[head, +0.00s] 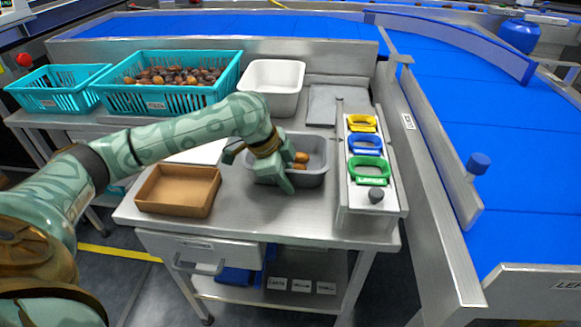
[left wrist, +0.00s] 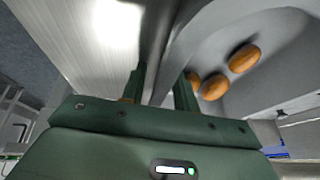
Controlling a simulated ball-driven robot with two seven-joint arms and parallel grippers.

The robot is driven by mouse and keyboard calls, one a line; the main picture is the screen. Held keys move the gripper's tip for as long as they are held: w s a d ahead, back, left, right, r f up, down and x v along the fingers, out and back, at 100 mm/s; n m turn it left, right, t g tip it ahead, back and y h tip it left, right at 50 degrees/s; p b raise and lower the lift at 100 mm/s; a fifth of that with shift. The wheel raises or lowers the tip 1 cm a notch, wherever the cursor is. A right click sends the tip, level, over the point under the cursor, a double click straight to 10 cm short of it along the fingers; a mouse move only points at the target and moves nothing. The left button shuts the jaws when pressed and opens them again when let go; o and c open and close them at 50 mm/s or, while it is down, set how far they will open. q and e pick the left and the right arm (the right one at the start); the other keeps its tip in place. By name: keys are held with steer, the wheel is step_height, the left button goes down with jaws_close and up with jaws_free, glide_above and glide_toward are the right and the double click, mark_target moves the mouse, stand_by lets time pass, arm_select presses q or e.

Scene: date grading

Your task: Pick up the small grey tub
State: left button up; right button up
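The small grey tub (head: 318,178) stands on the steel bench, with a few brown dates (head: 300,158) inside. My left gripper (head: 284,173) is at the tub's near left side, pointing down. In the left wrist view, its two fingers (left wrist: 162,88) stand apart, with the tub's wall (left wrist: 185,50) between them. One finger is on the inner side near the dates (left wrist: 228,72), the other on the outer side. I cannot see clear contact of both fingers with the wall. The arm hides the tub's left part in the head view. My right gripper is not in view.
A brown tray (head: 178,207) stands left of the tub. A white tub (head: 272,105) and teal crates (head: 168,97) stand behind. At right is a metal holder (head: 368,205) with yellow, blue and green items. The blue conveyor (head: 500,150) lies beyond it.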

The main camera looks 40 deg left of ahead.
arm_select(q)
steer(key=shift+r, duration=0.1)
jaws_close()
stand_by(1.2)
